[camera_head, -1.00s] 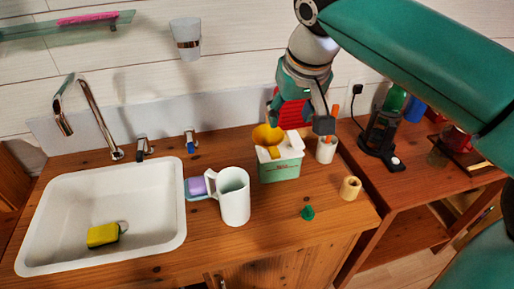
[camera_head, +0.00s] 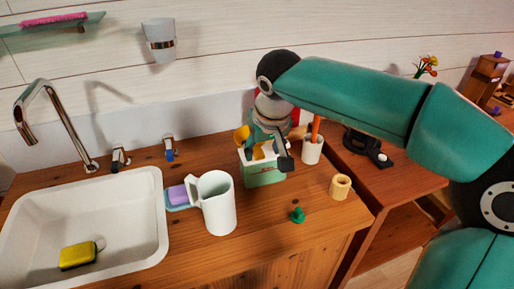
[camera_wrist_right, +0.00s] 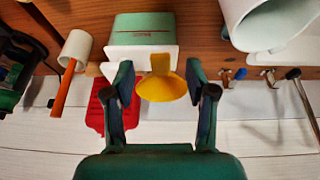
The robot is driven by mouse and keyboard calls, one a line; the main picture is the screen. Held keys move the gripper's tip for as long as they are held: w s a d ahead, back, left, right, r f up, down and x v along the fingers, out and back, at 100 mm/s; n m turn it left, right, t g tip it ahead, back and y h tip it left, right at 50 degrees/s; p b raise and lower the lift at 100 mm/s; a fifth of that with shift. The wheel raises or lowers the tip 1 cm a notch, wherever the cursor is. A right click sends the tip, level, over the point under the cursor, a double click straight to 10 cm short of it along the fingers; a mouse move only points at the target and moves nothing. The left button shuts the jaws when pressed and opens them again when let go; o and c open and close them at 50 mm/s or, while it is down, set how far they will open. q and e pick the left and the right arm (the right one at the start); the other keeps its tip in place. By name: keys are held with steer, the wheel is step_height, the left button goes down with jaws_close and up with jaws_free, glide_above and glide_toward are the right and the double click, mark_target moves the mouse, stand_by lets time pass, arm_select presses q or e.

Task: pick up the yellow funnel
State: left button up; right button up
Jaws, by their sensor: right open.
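The yellow funnel (camera_head: 242,136) stands in the mouth of a pale green box (camera_head: 264,175) with a white rim, and is partly hidden by my right gripper in the head view. In the right wrist view, the funnel (camera_wrist_right: 163,88) shows its wide cone and short stem between the two fingers, against the white rim of the box (camera_wrist_right: 146,29). My right gripper (camera_head: 267,152) is open, with its fingers apart on either side of the funnel and no clear contact. My left gripper is not in view.
A white jug (camera_head: 219,206) stands left of the box, near the sink (camera_head: 150,215). A white cup (camera_head: 312,150) with an orange stick stands close on the right. A red item (camera_wrist_right: 98,107) is behind the box.

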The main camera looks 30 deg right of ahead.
mark_target(260, 156)
steer(key=shift+w+x, duration=0.1)
steer(key=shift+x, duration=1.35)
steer(key=shift+w+x, duration=0.15)
steer(key=shift+x, duration=1.25)
steer(key=shift+r, duration=0.15)
jaws_close()
